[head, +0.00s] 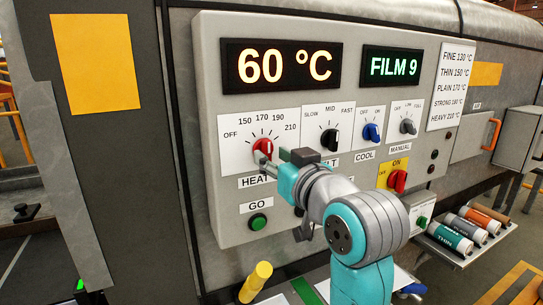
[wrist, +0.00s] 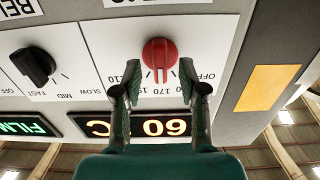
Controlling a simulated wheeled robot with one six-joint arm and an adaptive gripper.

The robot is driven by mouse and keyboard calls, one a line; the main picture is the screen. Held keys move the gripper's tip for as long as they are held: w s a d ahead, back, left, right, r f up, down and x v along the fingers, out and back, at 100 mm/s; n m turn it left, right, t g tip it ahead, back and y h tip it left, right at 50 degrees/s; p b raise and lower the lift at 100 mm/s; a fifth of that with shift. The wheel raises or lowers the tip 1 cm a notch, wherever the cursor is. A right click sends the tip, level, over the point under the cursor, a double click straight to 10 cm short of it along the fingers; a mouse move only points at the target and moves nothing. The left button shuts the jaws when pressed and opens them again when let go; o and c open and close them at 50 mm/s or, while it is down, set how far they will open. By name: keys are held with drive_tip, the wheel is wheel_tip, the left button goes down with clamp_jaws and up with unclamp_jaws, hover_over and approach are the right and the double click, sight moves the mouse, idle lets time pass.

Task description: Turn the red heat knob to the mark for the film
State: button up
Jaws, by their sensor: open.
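The red heat knob (head: 263,148) sits on a white dial plate with marks from OFF to 210, above the HEAT label. It shows upside down in the wrist view (wrist: 160,53), with a pale pointer line on its scale side; I cannot tell which mark it meets. My gripper (wrist: 157,78) is open and empty, one finger on each side of the knob in that view; contact is not visible. In the head view my gripper (head: 285,160) is beside the knob's right. The displays read 60 °C (head: 282,66) and FILM 9 (head: 391,66).
A film chart (head: 451,86) lists FINE 130 to HEAVY 210 °C. The black speed knob (head: 329,140), blue knob (head: 371,132) and grey knob (head: 407,126) are to the right. A green GO button (head: 257,222) is below. Several film rolls (head: 450,237) lie on a shelf at right.

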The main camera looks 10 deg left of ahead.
drive_tip(key=v, duration=1)
drive_tip(key=shift+s+d, duration=0.15)
drive_tip(key=w+d+f+m+h, duration=0.1)
drive_tip(key=d+f+m, duration=0.1)
drive_tip(key=f, duration=0.6)
drive_tip(key=d+f+m+h, duration=0.1)
drive_tip(key=d+f+h, duration=0.15)
drive_tip(key=f, duration=0.65)
drive_tip(key=s+d+f+m+h, duration=0.1)
drive_tip(key=s+d+f, duration=0.25)
drive_tip(key=f, duration=0.35)
drive_tip(key=s+d+f+m+t+h, duration=0.1)
drive_tip(key=s+d+f, duration=0.2)
drive_tip(key=s+f, duration=0.35)
drive_tip(key=s+d+f+m+h, duration=0.2)
drive_tip(key=s+d+f, duration=0.1)
drive_tip(key=f, duration=0.5)
drive_tip(key=s+d+f+h, duration=0.1)
drive_tip(key=s+d+f, duration=0.1)
drive_tip(key=s, duration=1.1)
drive_tip(key=s+d+f+g+h, duration=0.1)
drive_tip(key=s+d+f, duration=0.2)
drive_tip(key=s, duration=1.1)
drive_tip(key=shift+d+f, duration=0.2)
drive_tip(key=shift+f, duration=0.2)
drive_tip(key=shift+h, duration=0.25)
